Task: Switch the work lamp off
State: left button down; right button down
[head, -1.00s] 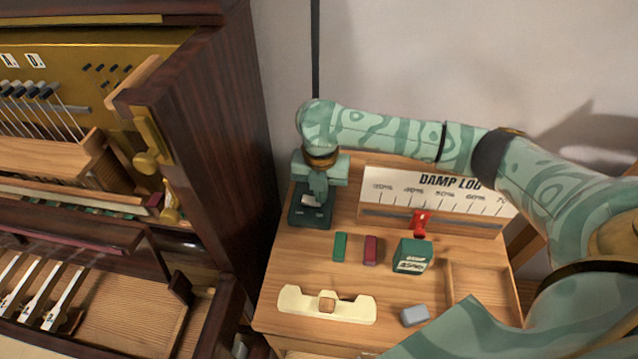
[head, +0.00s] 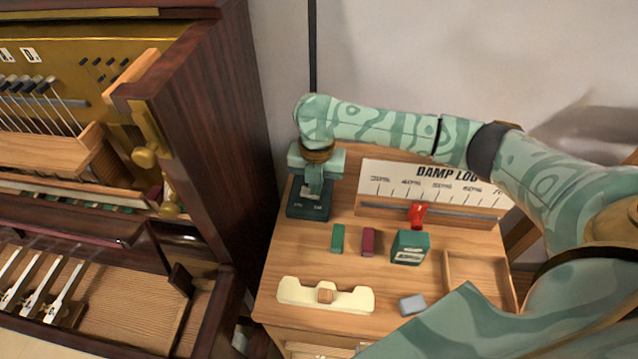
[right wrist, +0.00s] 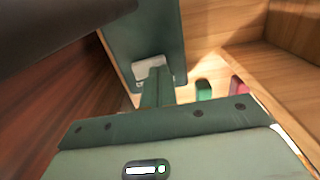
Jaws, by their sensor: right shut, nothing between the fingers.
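A dark green switch box (head: 308,208) with small pale lettering lies on the left rear of the wooden desk, beside the piano's side. My right gripper (head: 312,190) points down over it, shut and empty. In the right wrist view, the fingers (right wrist: 157,88) reach to the pale grey rocker (right wrist: 150,68) on the dark green plate (right wrist: 128,30) and partly cover it. I cannot tell whether they touch it or which way it is tipped. No lamp head or bulb is identifiable. My left gripper is not in view.
A damp scale board (head: 435,182) with a red slider (head: 417,215) stands behind. Green (head: 338,238) and maroon (head: 368,241) blocks, a green box (head: 409,247), a cream holder (head: 325,297) and a grey block (head: 412,305) lie on the desk. The piano side (head: 215,130) rises close left.

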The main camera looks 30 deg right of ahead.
jog(key=shift+w+a+r, duration=0.2)
jog(key=shift+w+a, duration=0.05)
jog(key=shift+a, duration=0.05)
jog(key=shift+r+p, duration=0.35)
jog(key=shift+r, duration=0.05)
notch_tip(320, 180, up, 16)
jog(key=p, duration=0.6)
jog(key=shift+s+d+f+p, duration=0.15)
jog(key=shift+d+f+p, duration=0.05)
jog(key=shift+f+p, duration=0.1)
